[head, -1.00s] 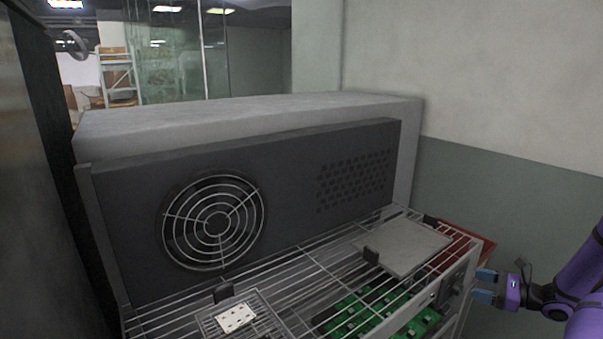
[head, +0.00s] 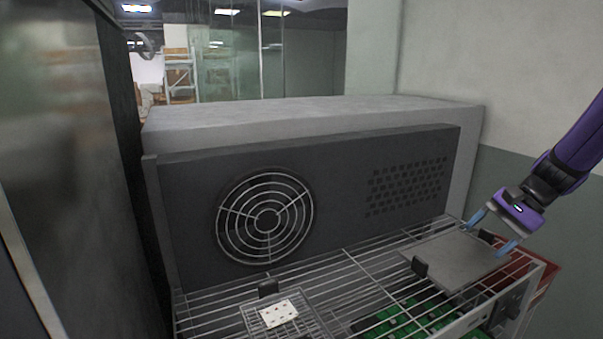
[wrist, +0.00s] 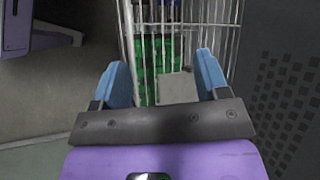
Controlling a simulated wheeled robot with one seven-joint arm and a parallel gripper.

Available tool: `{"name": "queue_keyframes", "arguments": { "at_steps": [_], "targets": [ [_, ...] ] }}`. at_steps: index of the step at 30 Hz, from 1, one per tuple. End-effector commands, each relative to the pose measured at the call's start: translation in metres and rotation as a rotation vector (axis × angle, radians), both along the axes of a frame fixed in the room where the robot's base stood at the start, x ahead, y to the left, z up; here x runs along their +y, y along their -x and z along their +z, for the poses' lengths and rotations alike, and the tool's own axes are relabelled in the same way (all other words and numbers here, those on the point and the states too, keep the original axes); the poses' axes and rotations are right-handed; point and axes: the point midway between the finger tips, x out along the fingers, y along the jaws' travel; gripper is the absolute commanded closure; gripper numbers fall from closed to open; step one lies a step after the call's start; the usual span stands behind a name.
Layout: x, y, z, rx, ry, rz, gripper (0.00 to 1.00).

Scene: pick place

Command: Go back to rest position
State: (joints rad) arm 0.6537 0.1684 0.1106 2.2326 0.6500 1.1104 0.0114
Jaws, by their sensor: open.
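My purple gripper (head: 492,232) is at the right in the head view, with its two blue fingers spread apart. It is above or near the right end of the wire rack, by a flat grey plate (head: 452,262); I cannot tell whether the fingertips touch the plate. In the wrist view, my gripper (wrist: 166,80) is open, and a grey plate (wrist: 177,88) shows beyond and between the fingers. Nothing is visibly gripped.
A wire rack (head: 335,282) stands before a dark panel with a round fan grille (head: 265,217). A white card (head: 278,313) lies in a small wire basket. Green boards (head: 405,316) sit below the wires. A red item (head: 545,281) is at the right. A dark wall (head: 75,170) stands at left.

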Motion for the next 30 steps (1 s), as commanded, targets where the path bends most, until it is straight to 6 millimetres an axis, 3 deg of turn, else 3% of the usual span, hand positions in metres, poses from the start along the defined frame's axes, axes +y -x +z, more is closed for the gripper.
{"name": "queue_keyframes", "arguments": {
  "at_steps": [6,15,24,30],
  "targets": [
    [0.045,0.031,0.042,-0.089,0.196,0.193,0.32],
    [0.089,0.082,0.085,-0.241,0.444,0.427,0.32],
    [0.115,0.138,0.116,-0.437,0.670,0.628,0.32],
    [0.121,0.169,0.128,-0.558,0.785,0.723,0.32]
  ]
}}
